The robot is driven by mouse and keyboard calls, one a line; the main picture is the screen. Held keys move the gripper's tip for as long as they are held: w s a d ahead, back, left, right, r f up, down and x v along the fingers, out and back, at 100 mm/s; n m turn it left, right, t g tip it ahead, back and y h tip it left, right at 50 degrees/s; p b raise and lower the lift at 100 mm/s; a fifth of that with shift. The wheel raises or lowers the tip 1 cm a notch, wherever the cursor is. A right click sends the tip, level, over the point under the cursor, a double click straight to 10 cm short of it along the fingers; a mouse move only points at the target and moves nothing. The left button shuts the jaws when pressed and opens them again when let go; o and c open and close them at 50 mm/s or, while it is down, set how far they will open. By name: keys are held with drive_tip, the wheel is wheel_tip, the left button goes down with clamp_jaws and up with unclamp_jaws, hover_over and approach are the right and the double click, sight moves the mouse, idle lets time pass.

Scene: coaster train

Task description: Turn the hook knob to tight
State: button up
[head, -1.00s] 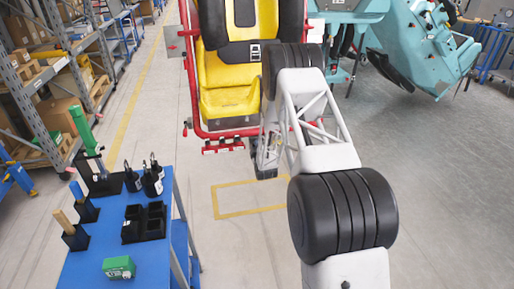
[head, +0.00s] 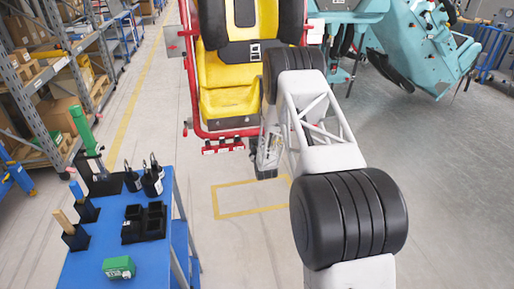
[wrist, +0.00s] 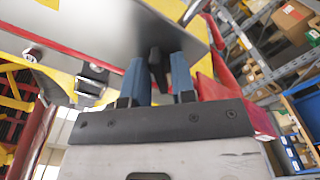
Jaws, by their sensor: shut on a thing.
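In the wrist view the two blue fingertips of my gripper (wrist: 158,72) are closed on the sides of a dark knob (wrist: 156,57). I take this to be the hook knob. It sits by the edge of a grey metal panel (wrist: 110,30). Its lower part is hidden between the fingers, and I see no marking that tells how tight it is. In the head view my arm reaches to the front of the yellow coaster seat (head: 228,100), and its own links hide the knob and fingertips.
Red tubes (head: 190,90) frame the seat. Teal coaster cars stand at the upper right. The grey floor at right is clear.

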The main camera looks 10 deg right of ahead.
drive_tip(key=m, duration=0.3)
drive_tip(key=shift+m, duration=0.4)
drive_tip(key=m, duration=0.3)
drive_tip(key=shift+m, duration=0.3)
drive_tip(key=m, duration=0.2)
drive_tip(key=shift+m, duration=0.4)
drive_tip(key=m, duration=1)
drive_tip(key=shift+m, duration=0.4)
drive_tip(key=m, duration=0.5)
drive_tip(key=shift+m, duration=0.4)
drive_tip(key=shift+r, duration=0.1)
